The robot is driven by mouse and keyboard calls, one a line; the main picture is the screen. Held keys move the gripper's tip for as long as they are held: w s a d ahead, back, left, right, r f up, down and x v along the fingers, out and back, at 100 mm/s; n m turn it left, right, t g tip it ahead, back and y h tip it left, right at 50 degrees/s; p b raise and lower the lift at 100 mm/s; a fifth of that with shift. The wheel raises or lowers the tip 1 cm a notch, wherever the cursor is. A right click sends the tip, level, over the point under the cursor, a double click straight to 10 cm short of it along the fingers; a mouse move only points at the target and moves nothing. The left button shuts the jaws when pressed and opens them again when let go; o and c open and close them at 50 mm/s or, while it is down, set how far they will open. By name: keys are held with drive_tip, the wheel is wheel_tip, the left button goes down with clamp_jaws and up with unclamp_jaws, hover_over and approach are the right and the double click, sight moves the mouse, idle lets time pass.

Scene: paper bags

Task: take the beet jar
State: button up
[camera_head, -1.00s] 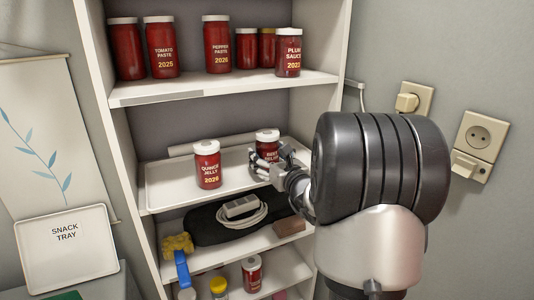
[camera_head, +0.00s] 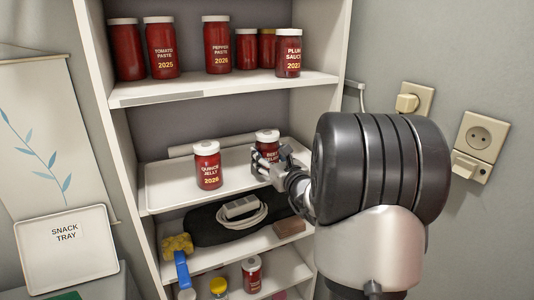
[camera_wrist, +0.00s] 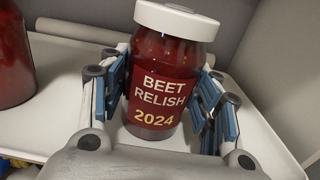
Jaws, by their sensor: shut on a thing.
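The beet jar (camera_head: 268,138) is dark red with a white lid and stands upright at the right of the middle shelf. In the wrist view the beet jar (camera_wrist: 165,70) shows its label, "BEET RELISH 2024". My gripper (camera_head: 268,160) is at the jar's front. In the wrist view my gripper (camera_wrist: 160,105) has one blue-padded finger on each side of the jar's lower body, shut on it. The jar's base is partly hidden by the gripper.
A quince jelly jar (camera_head: 207,166) stands left of the beet jar on the same white tray (camera_head: 165,193). The upper shelf (camera_head: 220,88) above holds several red jars.

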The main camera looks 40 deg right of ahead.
sight(273, 151)
drive_tip(key=shift+r+p, duration=0.65)
drive_tip(key=shift+r, duration=0.7)
drive_tip(key=shift+b+v, duration=0.55)
drive_tip(key=shift+v, duration=2.15)
drive_tip(key=v, duration=1)
drive_tip(key=shift+s, duration=0.35)
drive_tip(key=shift+r, duration=0.1)
